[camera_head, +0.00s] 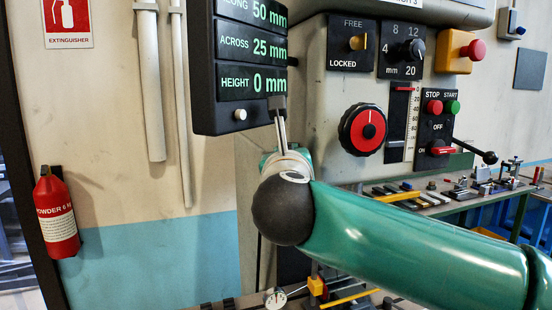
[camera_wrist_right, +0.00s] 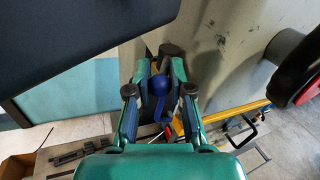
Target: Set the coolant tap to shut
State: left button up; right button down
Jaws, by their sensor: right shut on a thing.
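The coolant tap (camera_wrist_right: 161,87) shows in the right wrist view as a blue round knob with a blue stem running down from it. It sits between the two fingers of my right gripper (camera_wrist_right: 161,66), which is shut on it. In the head view my right arm reaches in from the right, and my right gripper (camera_head: 280,125) is mostly behind its own wrist, just below the readout box. The tap is hidden there, so its setting cannot be told from that view. My left gripper is in neither view.
The black readout box (camera_head: 203,95) hangs close above my right gripper. A red-and-black dial (camera_head: 362,130) and a switch panel (camera_head: 437,125) are on the machine to the right. A bench with tools (camera_head: 440,200) stands at right. An extinguisher (camera_head: 56,215) hangs at left.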

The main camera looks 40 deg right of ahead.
jog(key=shift+w+a, duration=0.1)
jog(key=shift+a, duration=0.05)
jog(key=c, duration=1.5)
grip_release()
jog(key=shift+o, duration=1)
jog(key=shift+w+a, duration=0.1)
jog(key=shift+a, duration=0.05)
jog(key=v, duration=1.2)
jog(key=shift+f, duration=0.1)
